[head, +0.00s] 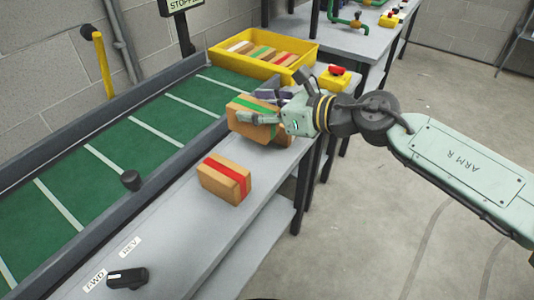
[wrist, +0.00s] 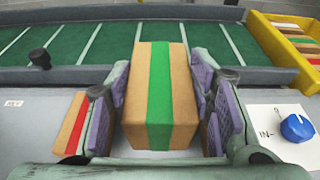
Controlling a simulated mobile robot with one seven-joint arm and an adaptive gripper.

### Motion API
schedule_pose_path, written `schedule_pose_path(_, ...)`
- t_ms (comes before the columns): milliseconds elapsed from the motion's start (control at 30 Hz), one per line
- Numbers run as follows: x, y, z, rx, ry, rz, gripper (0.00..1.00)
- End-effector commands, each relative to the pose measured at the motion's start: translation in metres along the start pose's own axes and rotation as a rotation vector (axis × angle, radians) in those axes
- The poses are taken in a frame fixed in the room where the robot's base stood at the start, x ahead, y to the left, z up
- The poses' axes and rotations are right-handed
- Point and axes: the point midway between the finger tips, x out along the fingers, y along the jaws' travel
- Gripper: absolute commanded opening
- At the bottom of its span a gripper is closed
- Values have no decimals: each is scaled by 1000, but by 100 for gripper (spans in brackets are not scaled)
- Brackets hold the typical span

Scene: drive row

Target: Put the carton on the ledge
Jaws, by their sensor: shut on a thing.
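A brown carton with a green stripe (head: 254,118) is between the fingers of my gripper (head: 268,108), at the far end of the grey ledge (head: 172,238) beside the conveyor. In the wrist view the carton (wrist: 160,95) sits upright between the purple finger pads, which close on its two sides. I cannot tell whether its bottom touches the ledge. A second brown carton, with a red stripe (head: 226,180), stands on the ledge nearer to me. Part of it shows left of the fingers in the wrist view (wrist: 72,128).
The green conveyor (head: 130,145) runs along the ledge behind a dark rail. A yellow bin (head: 296,76) with several striped cartons stands at the back. A black knob (head: 127,278) is on the near ledge. A blue knob (wrist: 297,128) lies right of the carton.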

Motion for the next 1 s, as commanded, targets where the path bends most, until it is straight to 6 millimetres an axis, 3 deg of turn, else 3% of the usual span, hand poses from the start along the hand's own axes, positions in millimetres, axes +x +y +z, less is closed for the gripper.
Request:
schedule_pose_path(200,11,0,-34,3,-2,0,13)
schedule_pose_path(600,25,0,-79,1,-1,1,13)
schedule_pose_path(1000,27,0,-87,-1,-1,0,13)
